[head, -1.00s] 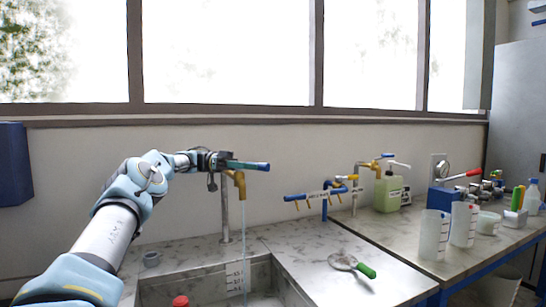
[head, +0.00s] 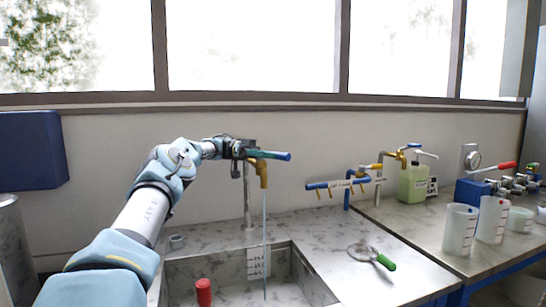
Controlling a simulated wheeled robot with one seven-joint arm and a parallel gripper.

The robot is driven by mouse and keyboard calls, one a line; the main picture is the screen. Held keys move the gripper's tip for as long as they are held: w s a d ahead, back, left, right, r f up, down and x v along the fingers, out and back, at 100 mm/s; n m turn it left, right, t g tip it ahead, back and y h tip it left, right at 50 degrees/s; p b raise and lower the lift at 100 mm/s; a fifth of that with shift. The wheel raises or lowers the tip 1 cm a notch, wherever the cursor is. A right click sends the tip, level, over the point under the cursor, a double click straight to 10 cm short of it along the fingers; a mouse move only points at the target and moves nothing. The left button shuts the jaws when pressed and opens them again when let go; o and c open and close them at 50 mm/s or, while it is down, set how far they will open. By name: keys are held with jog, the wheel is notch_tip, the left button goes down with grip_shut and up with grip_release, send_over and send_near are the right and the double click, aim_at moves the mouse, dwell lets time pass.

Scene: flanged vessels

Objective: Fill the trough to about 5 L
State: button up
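The trough (head: 340,297) is a marbled grey basin set in the counter, at the bottom of the head view. A white graduated scale (head: 258,263) is on its back wall; its marks are too small to read. A brass tap (head: 263,172) on a grey post stands behind the trough, and a thin stream of water (head: 265,230) falls from it into the trough. The tap's teal-blue lever (head: 270,155) points right. My gripper (head: 243,150) is at the lever's left part, and its fingers are too small and dark to show whether they grip. The water level is unclear.
A red upright cylinder (head: 203,292) stands in the trough at left. A green-handled strainer (head: 372,256) lies on the right counter.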

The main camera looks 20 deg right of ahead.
notch_tip(320, 180, up, 10)
jog(key=p, duration=0.5)
jog(key=shift+c, duration=0.3)
jog(key=s+d+f+n+t+y, duration=0.1)
jog(key=d, duration=0.2)
jog(key=s+d+f+n+t+y+b, duration=0.1)
jog(key=s+d+n+t, duration=0.1)
jog(key=d, duration=0.1)
jog(key=s+d+f+n+t+y+b, duration=0.1)
jog(key=d, duration=0.2)
jog(key=shift+s+n, duration=0.4)
jog(key=c, duration=0.6)
jog(key=n+t, duration=0.1)
jog(key=d+f+n+t+y+b, duration=0.1)
jog(key=t, duration=0.1)
jog(key=d+f+n+t+y, duration=0.1)
jog(key=shift+s+d+n+t, duration=0.15)
jog(key=shift+s+n+t, duration=0.15)
jog(key=shift+n, duration=0.1)
grip_shut()
jog(key=w+a+r+n+t+y+b, duration=0.3)
jog(key=w+a+r+n+t, duration=0.2)
jog(key=a+n+t, duration=0.25)
notch_tip(320, 180, down, 8)
jog(key=p, duration=0.3)
jog(key=shift+s+a, duration=0.25)
jog(key=shift+a, duration=0.2)
